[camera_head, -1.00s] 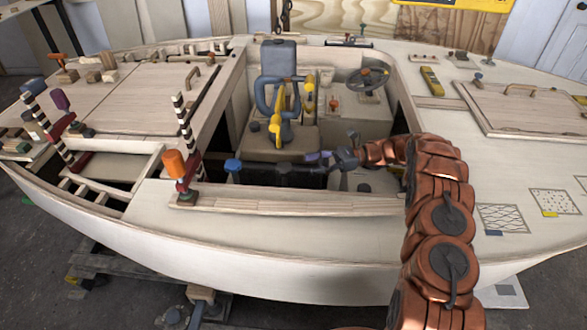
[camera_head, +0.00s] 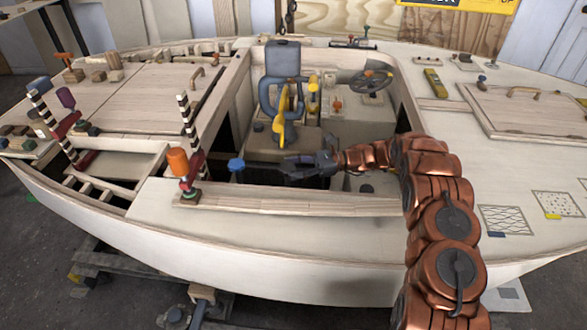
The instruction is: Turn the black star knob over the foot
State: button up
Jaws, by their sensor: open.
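An orange-handled clamp (camera_head: 178,162) with a red arm and a black-and-white striped bar stands on the near coaming. A small dark green-black piece (camera_head: 190,193) sits low at its foot; I cannot make out a star shape on it. My gripper (camera_head: 287,166) is over the cockpit opening, pointing left, with its dark fingers apart and nothing visible between them. It is to the right of the clamp, well apart from it.
The near wooden coaming (camera_head: 290,201) runs below my gripper. A blue and yellow fixture (camera_head: 283,100) rises behind it, with a steering wheel (camera_head: 371,80) further right. The near deck is clear.

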jog(key=shift+c, duration=0.3)
grip_shut()
jog(key=shift+a+r+n+g, duration=0.1)
jog(key=shift+a+n+g, duration=0.15)
jog(key=shift+n+g, duration=0.25)
jog(key=shift+w+g, duration=0.15)
jog(key=shift+g, duration=0.15)
jog(key=shift+n+g, duration=0.3)
jog(key=shift+o, duration=0.3)
grip_release()
jog(key=shift+a+g, duration=0.15)
jog(key=shift+g, duration=0.15)
jog(key=shift+d, duration=0.35)
